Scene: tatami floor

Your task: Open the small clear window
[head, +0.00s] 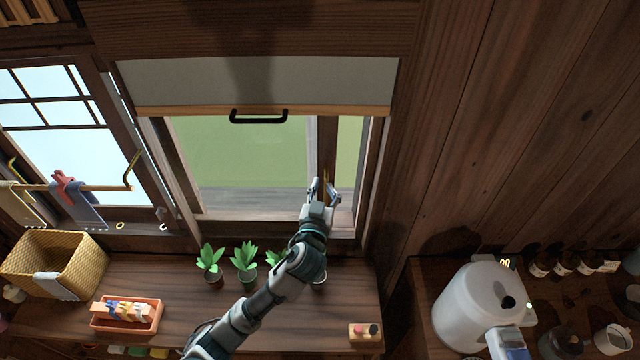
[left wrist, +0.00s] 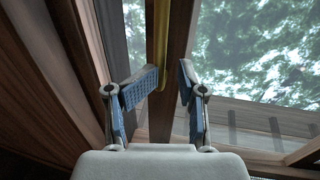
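The clear sliding window (head: 240,150) has a dark wooden frame and green outside behind it. Its upright wooden stile (head: 327,135) stands right of the middle, with a narrower clear strip to its right. A thin brass-yellow handle (left wrist: 160,45) runs along the stile and also shows in the head view (head: 325,177). My left gripper (head: 325,188) is at the stile's lower part. In the left wrist view its blue-padded fingers (left wrist: 171,85) are apart, the handle and stile between them. The left finger is close to the handle; contact is unclear.
A grey blind (head: 260,82) with a black handle (head: 258,117) hangs above the opening. Small potted plants (head: 245,262) stand on the counter below, near my left arm. A basket (head: 50,265) and tray (head: 127,328) are left; a white pot (head: 478,295) is right.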

